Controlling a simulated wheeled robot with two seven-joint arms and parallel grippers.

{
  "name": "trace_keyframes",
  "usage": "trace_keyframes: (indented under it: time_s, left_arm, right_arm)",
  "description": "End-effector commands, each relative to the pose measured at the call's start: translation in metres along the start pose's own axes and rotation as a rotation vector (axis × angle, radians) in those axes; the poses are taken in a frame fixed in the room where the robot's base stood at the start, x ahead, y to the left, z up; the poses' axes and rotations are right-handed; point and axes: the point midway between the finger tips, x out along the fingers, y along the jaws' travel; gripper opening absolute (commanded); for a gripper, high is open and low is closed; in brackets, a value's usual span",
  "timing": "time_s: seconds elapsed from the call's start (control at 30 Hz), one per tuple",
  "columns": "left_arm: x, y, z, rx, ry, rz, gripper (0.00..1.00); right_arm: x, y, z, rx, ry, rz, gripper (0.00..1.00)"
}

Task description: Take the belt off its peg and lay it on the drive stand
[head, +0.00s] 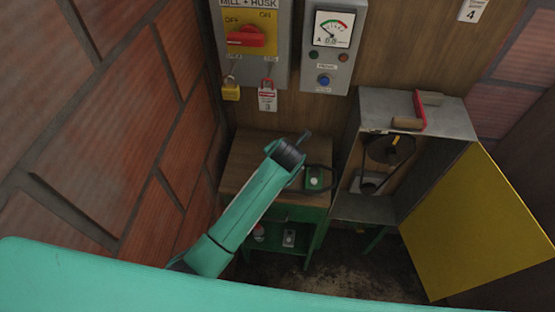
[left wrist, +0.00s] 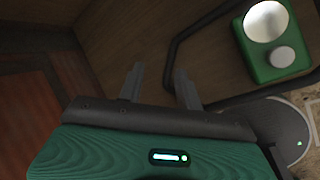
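A black belt loop (head: 330,178) lies at the right side of the wooden top of a green stand (head: 245,160), by a small green block with a pale round top (head: 314,178). In the left wrist view the belt (left wrist: 205,28) curves past the green block (left wrist: 285,68). My left gripper (head: 305,138) is over the stand. Its fingers (left wrist: 158,88) are apart with nothing between them; the belt is beside the right-hand finger. I cannot tell whether they touch. No peg under the belt is visible. My right gripper is out of view.
A grey housing (head: 455,118) with pulleys (head: 390,150) stands to the right, its yellow door (head: 475,225) swung open. A red-handled switch box (head: 250,40) and a meter box (head: 328,45) hang behind. A brick wall (head: 110,120) closes the left side.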

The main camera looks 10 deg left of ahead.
Motion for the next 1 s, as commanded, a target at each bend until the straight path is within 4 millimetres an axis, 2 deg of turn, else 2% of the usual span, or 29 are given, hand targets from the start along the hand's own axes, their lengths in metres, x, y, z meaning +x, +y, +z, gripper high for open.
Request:
trace_keyframes:
  time_s: [0.03, 0.43, 0.5, 0.7, 1.0]
  left_arm:
    - [-0.013, 0.003, 0.002, -0.001, 0.0, -0.002, 0.35]
    - [-0.067, 0.003, 0.001, -0.002, 0.0, -0.002, 0.35]
    - [-0.076, -0.001, 0.001, -0.003, -0.004, -0.002, 0.35]
    - [-0.106, 0.0, 0.0, -0.001, -0.001, -0.001, 0.35]
    - [-0.117, 0.001, 0.0, 0.0, 0.001, 0.0, 0.35]
  right_arm:
    - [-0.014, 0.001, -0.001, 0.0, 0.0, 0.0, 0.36]
    - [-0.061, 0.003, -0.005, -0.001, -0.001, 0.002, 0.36]
    - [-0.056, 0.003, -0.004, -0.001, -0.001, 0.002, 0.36]
    - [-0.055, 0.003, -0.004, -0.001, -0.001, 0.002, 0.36]
    - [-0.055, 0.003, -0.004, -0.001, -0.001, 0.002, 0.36]
